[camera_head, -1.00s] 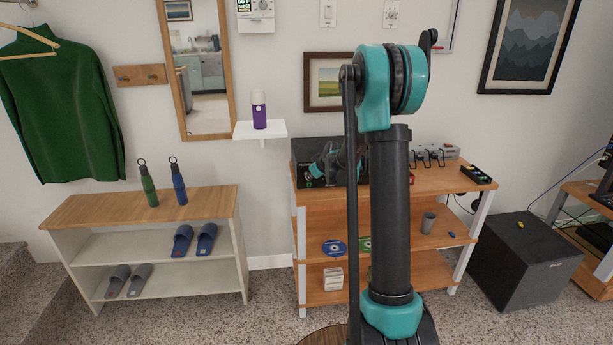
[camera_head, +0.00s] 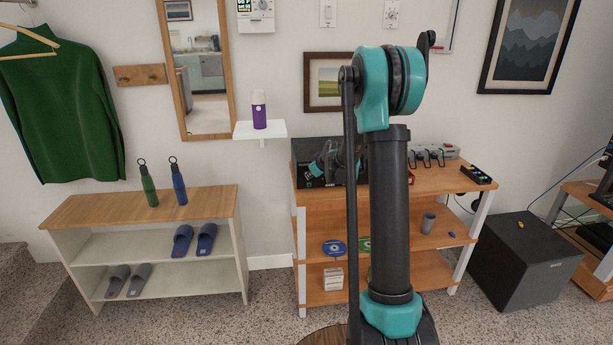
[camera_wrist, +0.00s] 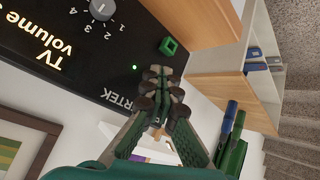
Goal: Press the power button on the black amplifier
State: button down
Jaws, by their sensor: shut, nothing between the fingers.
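The black amplifier (camera_head: 305,151) stands at the left end of the wooden shelf unit's top, partly behind my arm. In the wrist view its front (camera_wrist: 89,68) fills the upper left, turned on its side, with "TV volume" lettering and a numbered grey knob (camera_wrist: 102,9). A square green button (camera_wrist: 170,46) stands out near its edge, and a small green light (camera_wrist: 134,67) glows beside it. My gripper (camera_wrist: 159,75) is shut and empty. Its tips appear just below the button in the picture; I cannot tell whether they touch the amplifier.
The shelf unit (camera_head: 448,181) also carries game controllers (camera_head: 428,157) and a grey box. A white wall shelf (camera_head: 270,129) with a purple bottle (camera_head: 259,110) is at the left. Further left, two bottles stand on a shoe rack (camera_head: 100,207). A black speaker (camera_head: 520,262) stands on the floor at right.

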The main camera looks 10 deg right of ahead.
jog(key=shift+s, duration=0.5)
jog(key=shift+s, duration=2.9)
jog(key=shift+s, duration=0.1)
jog(key=shift+s, duration=1.45)
jog(key=s+d+f+m+g+h, duration=0.1)
jog(key=s+m, duration=0.1)
jog(key=s, duration=1)
jog(key=s+d+f+m+g+h, duration=0.1)
jog(key=s+f+m+g, duration=0.1)
jog(key=s, duration=1)
jog(key=s+f+m+g+h, duration=0.1)
jog(key=s+m, duration=0.2)
jog(key=s, duration=0.8)
jog(key=shift+s+d+f+m+g, duration=0.3)
jog(key=shift+s+d+f+g, duration=0.1)
